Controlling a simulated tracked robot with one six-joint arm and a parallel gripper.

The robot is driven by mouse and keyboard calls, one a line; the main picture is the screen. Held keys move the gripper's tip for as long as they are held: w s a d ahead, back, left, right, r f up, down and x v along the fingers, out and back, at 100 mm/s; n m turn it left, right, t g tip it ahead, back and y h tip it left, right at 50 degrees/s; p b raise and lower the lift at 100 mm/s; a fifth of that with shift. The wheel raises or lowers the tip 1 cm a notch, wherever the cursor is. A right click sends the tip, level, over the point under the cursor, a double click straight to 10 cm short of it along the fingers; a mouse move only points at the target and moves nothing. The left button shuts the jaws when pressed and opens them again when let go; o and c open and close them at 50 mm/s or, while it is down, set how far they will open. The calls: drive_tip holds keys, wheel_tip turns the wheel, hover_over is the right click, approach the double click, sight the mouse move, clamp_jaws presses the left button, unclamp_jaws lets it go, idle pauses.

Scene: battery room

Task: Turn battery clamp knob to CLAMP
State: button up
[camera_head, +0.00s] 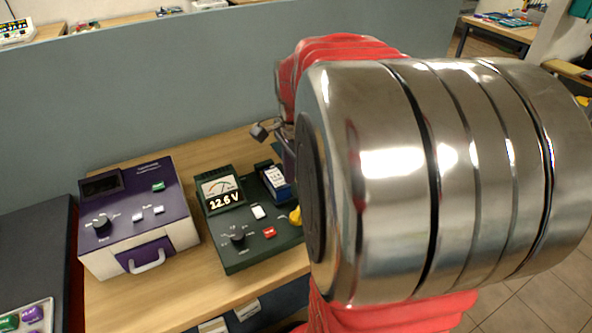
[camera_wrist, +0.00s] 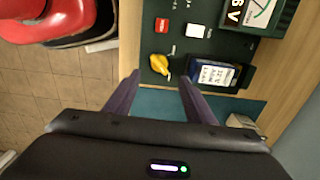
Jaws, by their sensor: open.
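The yellow clamp knob (camera_wrist: 159,64) sits on the dark green tester (camera_wrist: 165,22) beside a blue battery with a white label (camera_wrist: 215,72). My gripper (camera_wrist: 159,79) is open and empty. In the wrist view its two purple fingers point toward the knob, which shows between and just beyond their tips, apart from both. In the head view the tester (camera_head: 245,251) stands on the wooden bench, the battery (camera_head: 275,181) is at its right rear, and the knob (camera_head: 295,215) is partly hidden by my arm. Knob markings are not readable.
The tester also has a meter reading 12.6 V (camera_head: 221,191), a black dial (camera_head: 238,239), a white button and a red button (camera_head: 269,232). A purple and white device (camera_head: 140,215) stands to its left. A grey partition (camera_head: 150,95) rises behind the bench.

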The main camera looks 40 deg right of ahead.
wheel_tip(320, 180, up, 4)
drive_tip(key=shift+f, duration=0.15)
idle(0.6)
drive_tip(key=s+a+n+t, duration=0.2)
drive_tip(key=a+n, duration=0.8)
drive_tip(key=a, duration=0.1)
drive_tip(key=s+a+n+t, duration=0.2)
drive_tip(key=a+n+t, duration=0.1)
drive_tip(key=a+n, duration=0.8)
drive_tip(key=shift+a+r+t, duration=0.3)
drive_tip(key=shift+a+r, duration=0.15)
drive_tip(key=shift+a, duration=0.3)
drive_tip(key=shift+s, duration=0.1)
